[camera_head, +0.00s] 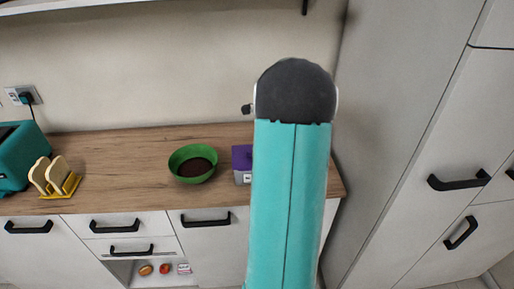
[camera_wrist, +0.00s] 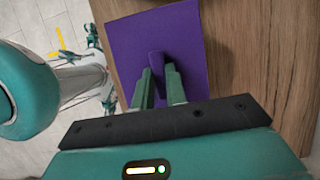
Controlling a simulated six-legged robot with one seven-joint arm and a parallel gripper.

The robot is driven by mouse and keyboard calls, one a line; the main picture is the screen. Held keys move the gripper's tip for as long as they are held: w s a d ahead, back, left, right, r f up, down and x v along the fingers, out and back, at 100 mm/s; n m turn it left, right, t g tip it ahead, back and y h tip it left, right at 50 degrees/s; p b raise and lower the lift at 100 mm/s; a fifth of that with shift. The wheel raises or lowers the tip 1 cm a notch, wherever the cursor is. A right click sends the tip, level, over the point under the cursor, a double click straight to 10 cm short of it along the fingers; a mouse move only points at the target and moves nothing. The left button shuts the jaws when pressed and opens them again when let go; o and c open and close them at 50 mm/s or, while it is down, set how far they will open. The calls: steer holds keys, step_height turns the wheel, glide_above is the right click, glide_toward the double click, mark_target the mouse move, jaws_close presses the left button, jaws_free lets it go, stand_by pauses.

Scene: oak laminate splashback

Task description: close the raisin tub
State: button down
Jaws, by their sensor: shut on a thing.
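The raisin tub (camera_head: 243,177) is a pale grey box with a label, near the right end of the counter in the head view, partly hidden behind my arm. Its purple lid (camera_head: 241,156) shows on top. Whether the lid is fully seated I cannot tell. In the wrist view the purple lid (camera_wrist: 196,42) lies below my gripper (camera_wrist: 160,72), and its upright purple handle is between the two green fingers. My gripper is shut on this handle. The head view hides the fingers behind my arm. The lid covers the tub's inside.
A green bowl (camera_head: 181,157) with dark brown contents stands just left of the tub. A rack with toast slices (camera_head: 50,177) and a teal toaster (camera_head: 18,160) are far left. A tall cabinet (camera_head: 400,120) bounds the counter (camera_head: 120,165) on the right. The counter between rack and bowl is clear.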

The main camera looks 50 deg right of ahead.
steer(key=c, duration=0.9)
jaws_free()
steer(key=shift+o, duration=0.2)
steer(key=shift+r, duration=0.1)
steer(key=shift+r, duration=3.4)
jaws_close()
